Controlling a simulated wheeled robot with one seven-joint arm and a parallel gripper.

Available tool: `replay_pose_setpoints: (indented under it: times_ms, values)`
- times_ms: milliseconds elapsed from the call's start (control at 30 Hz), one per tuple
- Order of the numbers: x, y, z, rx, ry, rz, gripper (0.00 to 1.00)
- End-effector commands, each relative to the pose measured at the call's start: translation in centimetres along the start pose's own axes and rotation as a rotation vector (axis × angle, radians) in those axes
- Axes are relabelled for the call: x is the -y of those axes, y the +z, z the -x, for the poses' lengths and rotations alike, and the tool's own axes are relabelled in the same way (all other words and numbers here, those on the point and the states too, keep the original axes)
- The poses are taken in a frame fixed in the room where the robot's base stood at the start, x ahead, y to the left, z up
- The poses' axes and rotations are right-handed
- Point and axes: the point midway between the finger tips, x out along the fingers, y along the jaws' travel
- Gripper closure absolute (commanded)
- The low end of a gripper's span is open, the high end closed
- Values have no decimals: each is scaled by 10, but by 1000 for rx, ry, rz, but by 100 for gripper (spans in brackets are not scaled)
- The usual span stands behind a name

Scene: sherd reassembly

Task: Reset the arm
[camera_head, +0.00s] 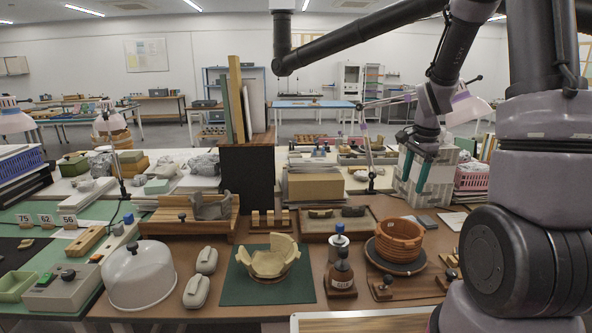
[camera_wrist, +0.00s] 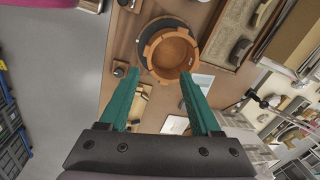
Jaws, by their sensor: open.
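My gripper (camera_head: 415,175) hangs above the right part of the table in the head view, its two green fingers pointing down and spread apart. In the wrist view my gripper (camera_wrist: 157,88) is open with nothing between the fingers. An orange-brown ringed pot (camera_head: 399,241) sits on a dark round base below and left of the gripper. The same pot (camera_wrist: 170,52) shows beyond the fingertips in the wrist view, apart from them. A pale, broken-rimmed vessel (camera_head: 268,257) sits on a dark green mat (camera_head: 240,290) at the table's middle.
A white dome (camera_head: 139,275) and two pale grey rounded blocks stand left of the mat. A bottle (camera_head: 341,270) stands between mat and pot. A tray with sherds (camera_head: 312,224) lies behind. A tall dark block with upright boards (camera_head: 247,178) rises at the middle back.

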Motion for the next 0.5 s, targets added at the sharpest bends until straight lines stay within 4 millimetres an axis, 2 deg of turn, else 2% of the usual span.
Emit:
replay_pose_setpoints:
  times_ms: [33, 200, 367, 500]
  values:
    - [0, 10, 28, -6, -40, 52, 36]
    - [-15, 42, 101, -25, -147, 248, 36]
    - [-40, 74, 159, -60, -246, 436, 36]
    - [-69, 102, 200, -104, -328, 601, 36]
